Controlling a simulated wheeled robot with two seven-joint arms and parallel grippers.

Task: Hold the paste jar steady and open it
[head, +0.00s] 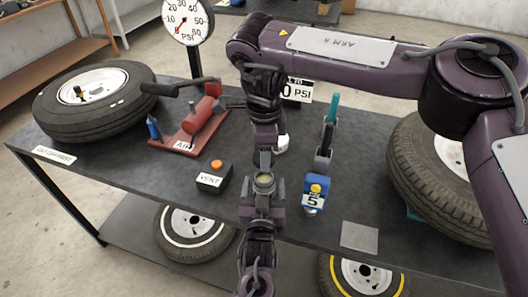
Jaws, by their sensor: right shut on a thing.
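The paste jar (264,181) is near the front middle of the bench, a small round grey jar with a tan round top surface seen from above. My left gripper (263,192) comes up from below, with a finger against each side of the jar; its lower part is hidden. My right gripper (265,156) points down just above and behind the jar. It is shut on a small grey thing, which looks like the jar lid seen edge-on and is mostly hidden by the fingers.
A black VENT box (213,177) with an orange button stands left of the jar, a blue gauge marked 5 (314,192) to the right. A red AIR pump (196,125), a wheel (95,100) and a teal-handled tool (328,130) stand farther back. A grey plate (360,237) lies front right.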

